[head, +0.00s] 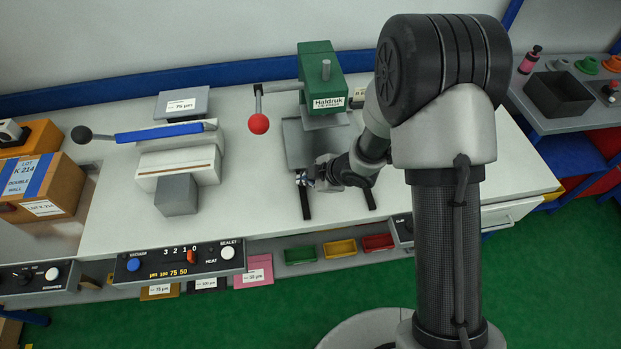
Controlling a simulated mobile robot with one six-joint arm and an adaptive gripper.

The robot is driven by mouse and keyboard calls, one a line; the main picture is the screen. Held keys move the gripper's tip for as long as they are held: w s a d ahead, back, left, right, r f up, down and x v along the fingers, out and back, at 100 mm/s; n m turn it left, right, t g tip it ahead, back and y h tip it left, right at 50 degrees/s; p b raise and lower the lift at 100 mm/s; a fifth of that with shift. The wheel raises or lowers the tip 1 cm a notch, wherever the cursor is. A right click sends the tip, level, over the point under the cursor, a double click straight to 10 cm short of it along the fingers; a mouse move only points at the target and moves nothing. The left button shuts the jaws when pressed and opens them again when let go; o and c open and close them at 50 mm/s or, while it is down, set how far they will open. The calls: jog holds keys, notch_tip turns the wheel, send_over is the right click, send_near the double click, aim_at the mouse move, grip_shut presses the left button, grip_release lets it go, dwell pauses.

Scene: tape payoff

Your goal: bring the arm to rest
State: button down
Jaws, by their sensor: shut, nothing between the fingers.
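My arm (437,110) rises from the base at the right and bends over the white bench. Its thick upper joint is in the foreground, and the thinner wrist reaches down to the left. My gripper (307,178) is at the end of it, shut and empty, in front of the green Haldruk press (322,80). It appears close to a black strip (304,201) at the front of the bench. I cannot tell whether it touches anything there. The arm hides part of the bench behind it.
A lever with a red knob (258,123) sticks out left of the press. A device with a blue-handled lever (160,133) stands further left, beside brown boxes (55,195). A control panel (180,262) hangs on the front edge. The bench is clear at the right (515,165).

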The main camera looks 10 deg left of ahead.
jog(key=p+v, duration=0.3)
jog(key=v, duration=0.7)
jog(key=shift+p, duration=0.35)
jog(key=d+r+m+t+h, duration=0.3)
jog(key=d+r+m+h, duration=0.45)
jog(key=d+r, duration=0.85)
jog(key=s+d+r+m+g, duration=0.1)
jog(key=s+d+r+m, duration=0.2)
jog(key=s+r+m, duration=0.6)
jog(key=s+a+m+g+y, duration=0.1)
jog(key=s+a+m, duration=0.2)
jog(key=s, duration=1)
jog(key=shift+s+g+b, duration=0.2)
jog(key=shift+g+b, duration=0.1)
jog(key=shift+b, duration=0.05)
